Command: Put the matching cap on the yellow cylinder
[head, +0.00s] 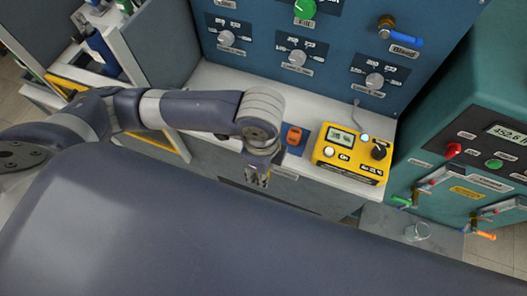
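My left gripper (257,181) hangs at the front edge of the white bench, fingers pointing down. It is small and seen from above, so I cannot tell whether it is open or shut; no object shows in it. I cannot make out a yellow cylinder or its matching cap. Dark blue cylinders (99,46) stand in the rack at the upper left, partly cut off by the frame and the rack wall. My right gripper is not in view.
A small orange object (293,136) lies on a blue patch on the bench (225,82). A yellow meter box (350,152) stands to its right. A blue control panel (340,40) rises behind.

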